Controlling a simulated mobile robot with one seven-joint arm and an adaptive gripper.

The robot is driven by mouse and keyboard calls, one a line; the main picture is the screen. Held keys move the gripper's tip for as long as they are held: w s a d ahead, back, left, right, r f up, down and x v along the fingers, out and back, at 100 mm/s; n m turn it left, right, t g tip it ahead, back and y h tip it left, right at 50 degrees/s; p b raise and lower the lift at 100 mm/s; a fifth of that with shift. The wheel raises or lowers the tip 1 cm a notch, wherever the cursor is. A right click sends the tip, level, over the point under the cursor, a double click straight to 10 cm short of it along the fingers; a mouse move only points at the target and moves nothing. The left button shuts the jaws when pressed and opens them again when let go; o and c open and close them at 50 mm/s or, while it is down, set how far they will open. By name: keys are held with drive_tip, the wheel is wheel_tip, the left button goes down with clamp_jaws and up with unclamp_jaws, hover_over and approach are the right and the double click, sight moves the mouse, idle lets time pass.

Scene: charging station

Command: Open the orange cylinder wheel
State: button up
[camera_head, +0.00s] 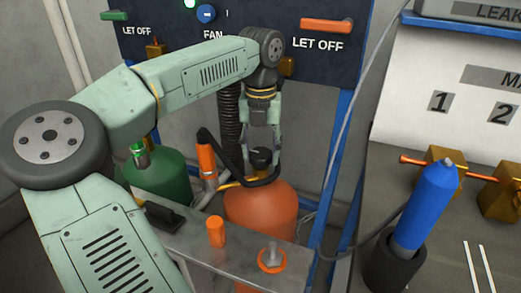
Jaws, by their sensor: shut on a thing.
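The orange cylinder (262,208) stands behind the metal bench, below the dark panel. Its dark wheel (261,156) sits on top of the cylinder. My gripper (262,150) reaches down from above with its fingers around the wheel, and it is shut on it. The fingers partly cover the wheel, so its exact turn cannot be told. A green cylinder (160,175) stands to the left, partly hidden by my arm.
A black hose curves beside the orange cylinder's top. The metal bench (235,262) in front carries an orange cap (216,231) and an orange-ringed bolt (271,258). The panel (340,63) is behind. A blue tool (425,205) stands in a black holder on the right.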

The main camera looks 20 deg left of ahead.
sight(260, 154)
idle(0.4)
drive_tip(key=o, duration=1.2)
drive_tip(key=shift+c, duration=0.2)
drive_tip(key=shift+r, duration=0.1)
wheel_tip(260, 154, up, 12)
